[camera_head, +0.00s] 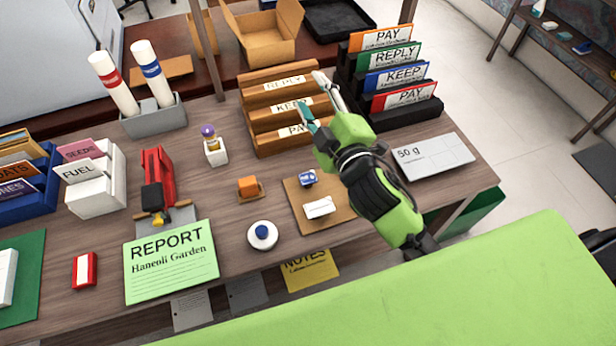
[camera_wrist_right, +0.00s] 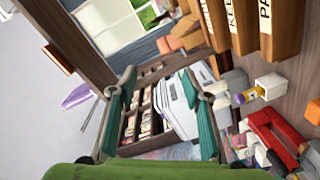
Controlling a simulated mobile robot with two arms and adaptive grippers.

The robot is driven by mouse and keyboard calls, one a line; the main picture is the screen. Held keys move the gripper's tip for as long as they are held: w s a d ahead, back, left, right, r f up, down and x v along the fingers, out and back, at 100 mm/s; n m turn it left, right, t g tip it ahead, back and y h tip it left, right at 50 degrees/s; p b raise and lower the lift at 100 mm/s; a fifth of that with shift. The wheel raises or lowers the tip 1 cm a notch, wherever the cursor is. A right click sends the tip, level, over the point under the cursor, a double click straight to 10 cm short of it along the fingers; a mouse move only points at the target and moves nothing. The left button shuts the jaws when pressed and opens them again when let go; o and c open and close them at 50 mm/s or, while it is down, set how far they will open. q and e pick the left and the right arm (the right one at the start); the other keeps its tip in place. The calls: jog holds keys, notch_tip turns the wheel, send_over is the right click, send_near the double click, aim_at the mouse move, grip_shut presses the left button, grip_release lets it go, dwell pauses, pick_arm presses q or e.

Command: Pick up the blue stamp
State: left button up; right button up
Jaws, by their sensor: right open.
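A small blue and white block (camera_head: 307,178) lies on a brown board (camera_head: 333,215) in front of the wooden sorter; it looks like the blue stamp, though its detail is too small to be sure. A white block (camera_head: 320,208) lies on the same board. A round white piece with a blue top (camera_head: 263,235) stands to the left of the board. My right gripper (camera_head: 312,97) is open and empty, behind the board and over the sorter. In the right wrist view the open fingers (camera_wrist_right: 160,88) have nothing between them. My left gripper is not in view.
The wooden sorter (camera_head: 256,99) with REPLY, KEEP and PAY labels is under my right gripper. A dark rack of folders (camera_head: 407,122) and a 50 g scale (camera_head: 434,157) stand to the right. An orange block (camera_head: 249,187) and a REPORT sheet (camera_head: 172,262) lie left.

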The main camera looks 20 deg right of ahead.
jog(key=w+a+r+n+t+y, duration=0.2)
jog(key=a+r+n+y, duration=0.45)
jog(key=r+n, duration=0.2)
jog(key=s+a+r+n+g+y, duration=0.3)
jog(key=a+n+g+y, duration=0.55)
jog(key=n, duration=0.75)
jog(key=n+g+h, duration=1.1)
jog(key=n+h, duration=0.1)
jog(key=n, duration=0.5)
send_near(308, 178)
jog(key=p+x, duration=0.4)
jog(key=x, duration=0.2)
jog(key=shift+f+p, duration=0.2)
jog(key=shift+p, duration=0.15)
jog(key=shift+a+f, duration=0.2)
jog(key=shift+f, duration=0.15)
jog(key=c, duration=0.8)
